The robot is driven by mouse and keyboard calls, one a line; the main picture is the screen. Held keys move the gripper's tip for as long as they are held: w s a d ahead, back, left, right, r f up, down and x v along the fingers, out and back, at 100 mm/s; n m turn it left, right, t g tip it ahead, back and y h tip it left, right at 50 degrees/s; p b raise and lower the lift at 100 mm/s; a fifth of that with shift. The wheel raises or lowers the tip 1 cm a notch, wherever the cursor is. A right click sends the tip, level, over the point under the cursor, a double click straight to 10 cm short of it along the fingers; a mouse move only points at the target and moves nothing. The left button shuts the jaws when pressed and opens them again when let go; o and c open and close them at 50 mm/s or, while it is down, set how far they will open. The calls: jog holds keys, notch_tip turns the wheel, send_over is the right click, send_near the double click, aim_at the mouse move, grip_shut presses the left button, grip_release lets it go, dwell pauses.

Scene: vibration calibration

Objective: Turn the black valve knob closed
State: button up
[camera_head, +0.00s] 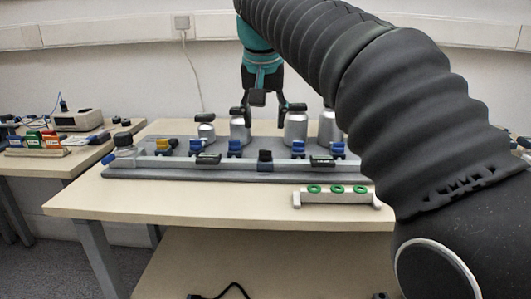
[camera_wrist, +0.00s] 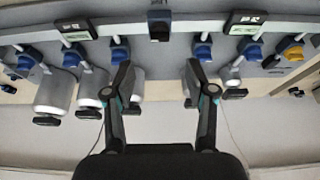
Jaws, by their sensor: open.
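Several black knobs show, and I cannot tell which one the task means. A black block-like knob (camera_head: 264,156) sits at the middle of the manifold rail (camera_head: 220,160); it also shows at the top of the wrist view (camera_wrist: 160,24). Black handles top the silver canisters behind the rail, such as the left canister's handle (camera_head: 205,117) and the right canister's handle (camera_head: 296,107). My gripper (camera_head: 265,106) is open and empty, fingers pointing down, above the rear of the manifold between canisters. In the wrist view its fingers (camera_wrist: 158,70) are spread, with nothing between them.
Blue valves (camera_head: 235,148) and a yellow valve (camera_head: 166,145) line the rail beside two black displays. A holder with green rings (camera_head: 337,193) stands at the table's front right. The front left tabletop (camera_head: 150,200) is clear. A side table (camera_head: 45,175) holds instruments.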

aim_at(265, 151)
jog(key=b+x, duration=0.2)
jog(key=x, duration=0.7)
jog(key=shift+f, duration=0.1)
grip_shut()
